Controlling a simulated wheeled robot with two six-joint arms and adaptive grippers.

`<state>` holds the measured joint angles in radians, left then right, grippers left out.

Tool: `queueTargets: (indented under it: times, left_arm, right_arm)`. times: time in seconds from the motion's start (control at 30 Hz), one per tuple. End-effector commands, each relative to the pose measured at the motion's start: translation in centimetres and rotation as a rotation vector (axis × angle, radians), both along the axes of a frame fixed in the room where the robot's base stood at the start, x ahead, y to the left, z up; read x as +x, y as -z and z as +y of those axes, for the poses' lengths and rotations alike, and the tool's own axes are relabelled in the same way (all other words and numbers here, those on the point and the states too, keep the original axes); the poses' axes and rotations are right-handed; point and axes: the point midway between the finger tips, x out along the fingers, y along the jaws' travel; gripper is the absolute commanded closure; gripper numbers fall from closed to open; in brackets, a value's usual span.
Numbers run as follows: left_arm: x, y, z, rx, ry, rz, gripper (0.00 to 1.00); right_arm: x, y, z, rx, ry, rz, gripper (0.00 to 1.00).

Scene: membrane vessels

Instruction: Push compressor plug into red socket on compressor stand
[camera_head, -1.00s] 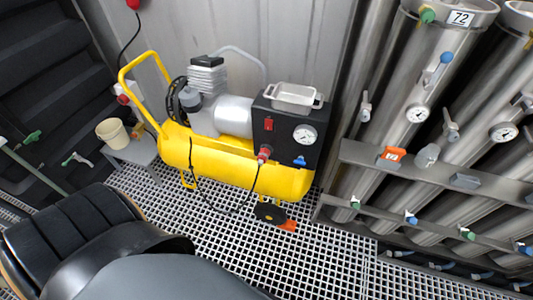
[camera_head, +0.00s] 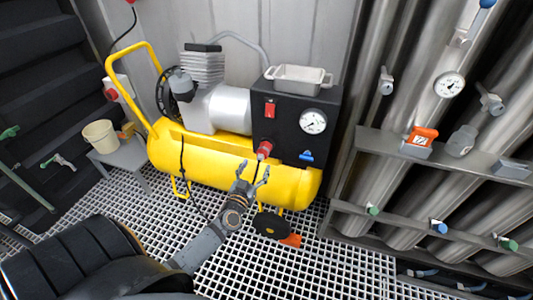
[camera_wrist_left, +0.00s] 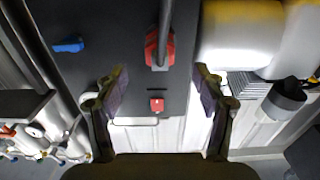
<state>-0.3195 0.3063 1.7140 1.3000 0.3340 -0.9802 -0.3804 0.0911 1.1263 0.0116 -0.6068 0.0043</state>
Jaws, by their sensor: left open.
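The yellow compressor (camera_head: 215,160) stands on the grating with a black panel (camera_head: 292,150) at its right end. A red plug-like fitting (camera_head: 264,150) sits low on that panel with a dark cable below it. It also shows in the left wrist view (camera_wrist_left: 151,50), the dark cable coming off it toward the camera. I cannot tell plug from socket there. Another red fitting (camera_head: 111,94) is on a white box behind the yellow handle. My left gripper (camera_head: 253,171) is open and empty, just below the panel's red fitting. My right gripper is not in view.
A red switch (camera_head: 270,108), a gauge (camera_head: 313,121) and a blue knob (camera_head: 306,157) are on the panel, with a metal tray (camera_head: 298,78) on top. A bucket (camera_head: 100,136) stands on a small table at left. Steel vessels and a rack (camera_head: 440,168) fill the right.

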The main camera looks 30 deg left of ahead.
Motion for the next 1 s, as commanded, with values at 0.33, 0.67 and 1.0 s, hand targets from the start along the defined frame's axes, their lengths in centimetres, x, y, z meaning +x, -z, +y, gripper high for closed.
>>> queueTargets:
  times: [0.33, 0.67, 1.0]
  left_arm:
    - [0.2, -0.1, 0.0, -0.001, 0.000, 0.000, 0.30]
    - [4.1, 0.1, 1.0, -0.002, 0.000, -0.001, 0.30]
    - [8.1, -0.1, 1.9, -0.001, 0.001, 0.000, 0.30]
  right_arm:
    - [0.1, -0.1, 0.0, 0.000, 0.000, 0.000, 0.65]
    - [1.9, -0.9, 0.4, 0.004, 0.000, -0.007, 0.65]
    - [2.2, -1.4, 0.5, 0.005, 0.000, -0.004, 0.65]
